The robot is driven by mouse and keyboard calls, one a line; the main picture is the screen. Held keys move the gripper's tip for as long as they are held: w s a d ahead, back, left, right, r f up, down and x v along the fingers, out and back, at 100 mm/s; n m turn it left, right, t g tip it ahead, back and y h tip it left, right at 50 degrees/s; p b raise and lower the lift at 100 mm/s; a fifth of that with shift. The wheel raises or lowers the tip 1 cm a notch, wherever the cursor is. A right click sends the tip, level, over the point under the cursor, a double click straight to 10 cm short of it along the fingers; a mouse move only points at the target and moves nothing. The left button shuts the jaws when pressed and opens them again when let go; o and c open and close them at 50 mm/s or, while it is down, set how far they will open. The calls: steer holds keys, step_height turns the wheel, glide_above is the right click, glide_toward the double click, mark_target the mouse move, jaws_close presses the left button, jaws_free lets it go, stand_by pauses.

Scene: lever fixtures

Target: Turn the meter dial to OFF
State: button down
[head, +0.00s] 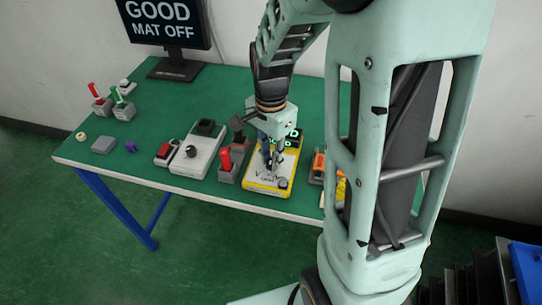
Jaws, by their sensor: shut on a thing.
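The meter (262,187) is a yellow-edged box with a pale face, lying on the green table. A green-lit display (292,135) shows at its far end, partly behind my gripper. My gripper (269,164) points down over the middle of the meter's face and is shut on the dial there. The fingers hide most of the dial, so I cannot tell which mark it points at.
A red-handled lever block (227,163) stands close left of the meter. A grey box with a black knob (190,153) and a red switch (164,153) lie farther left. An orange device (318,162) sits to the right. The monitor (166,22) reads "GOOD MAT OFF".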

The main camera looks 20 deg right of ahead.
mark_target(271, 161)
steer(key=shift+n, duration=0.3)
steer(key=n, duration=0.4)
steer(key=shift+n, duration=2.1)
steer(key=c, duration=1.8)
jaws_free()
step_height(271, 161, up, 12)
steer(key=shift+w, duration=0.15)
